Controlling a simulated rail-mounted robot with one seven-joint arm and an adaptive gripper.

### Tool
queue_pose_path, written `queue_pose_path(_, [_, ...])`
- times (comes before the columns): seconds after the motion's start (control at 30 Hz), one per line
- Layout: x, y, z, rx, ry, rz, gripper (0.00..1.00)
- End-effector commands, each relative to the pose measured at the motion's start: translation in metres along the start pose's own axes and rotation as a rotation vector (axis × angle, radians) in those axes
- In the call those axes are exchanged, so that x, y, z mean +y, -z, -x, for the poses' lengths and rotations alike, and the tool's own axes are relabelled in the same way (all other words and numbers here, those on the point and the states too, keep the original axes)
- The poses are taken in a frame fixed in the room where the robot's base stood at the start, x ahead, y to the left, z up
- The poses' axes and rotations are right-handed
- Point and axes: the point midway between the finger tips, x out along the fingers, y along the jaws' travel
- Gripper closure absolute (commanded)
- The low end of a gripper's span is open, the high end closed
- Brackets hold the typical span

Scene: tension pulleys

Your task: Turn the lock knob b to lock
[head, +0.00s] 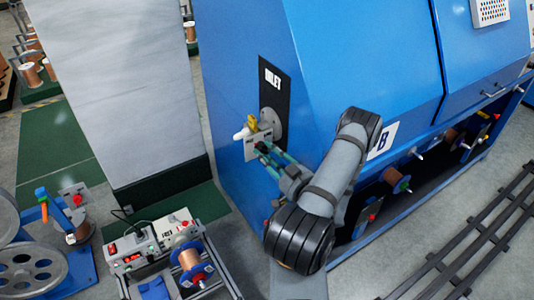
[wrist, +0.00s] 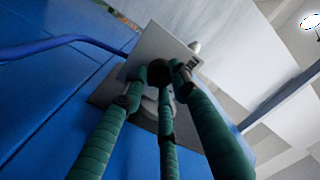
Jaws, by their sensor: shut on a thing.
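A small pale plate (head: 257,143) stands out from the blue machine's side, just below a round grey disc (head: 272,122) on a black panel marked INLET. A yellow part (head: 252,122) and a white part (head: 240,134) sit at the plate's top. My gripper (head: 264,150) reaches the plate's front from the right with its teal fingers. In the wrist view, the fingers close around a dark round knob (wrist: 159,72) in front of the pale plate (wrist: 160,45). The fingers hide most of the knob, its lettering and its lock mark, so its turn angle cannot be told.
The blue machine (head: 330,60) fills the centre and right, with a B label (head: 382,140) beside my arm. A grey-white cabinet (head: 120,90) stands at left. A bench unit with a copper spool (head: 188,258) stands below. A blue hose (wrist: 60,43) crosses the wrist view.

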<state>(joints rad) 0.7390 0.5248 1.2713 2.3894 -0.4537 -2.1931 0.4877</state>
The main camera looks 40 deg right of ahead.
Motion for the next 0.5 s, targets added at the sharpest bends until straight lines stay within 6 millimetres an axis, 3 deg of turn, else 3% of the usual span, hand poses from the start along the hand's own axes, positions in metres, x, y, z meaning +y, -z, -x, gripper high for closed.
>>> queue_pose_path(0.27, [-0.0006,0.0023,-0.0001,0.012,0.005,-0.073,0.98])
queue_pose_path(0.5, [0.0,0.0023,0.0,0.024,0.008,-0.249,0.98])
